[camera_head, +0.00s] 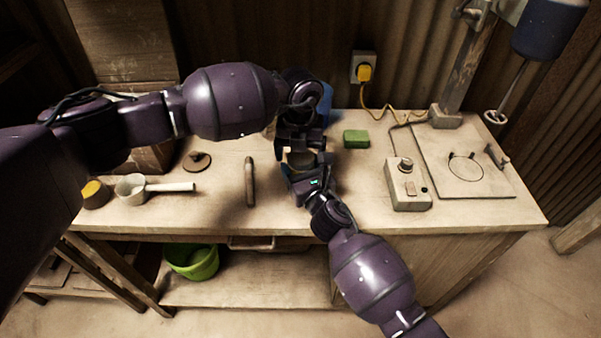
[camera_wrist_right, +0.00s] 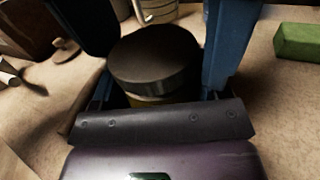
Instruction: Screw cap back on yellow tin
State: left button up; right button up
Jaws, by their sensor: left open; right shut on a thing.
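The tin (camera_wrist_right: 150,100) stands between the fingers of my right gripper (camera_wrist_right: 160,70) in the right wrist view. Only a thin yellowish strip of its body shows. A dark round cap (camera_wrist_right: 153,60) sits on top of it and looks level; I cannot tell whether it is screwed tight. In the head view my right gripper (camera_head: 308,172) is shut around the tin, coming from the front. The tin's top (camera_head: 300,159) is partly hidden there. My left gripper (camera_head: 300,140) is open just behind and above the tin; its fingertips are hard to make out.
A green block (camera_head: 356,139) and a control box (camera_head: 407,184) lie to the right, with a plate (camera_head: 490,180) beyond.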

pick_arm(q)
jog(key=shift+r, duration=2.25)
jog(key=shift+c, duration=0.3)
notch_tip(320, 180, up, 4)
jog(key=n, duration=0.5)
jog(key=shift+f+n, duration=0.25)
jog(key=shift+n, duration=0.15)
jog(key=shift+f, duration=4)
jog(key=shift+c, duration=0.4)
jog(key=c, duration=0.9)
jog(key=shift+o, duration=0.2)
jog(key=m, duration=0.7)
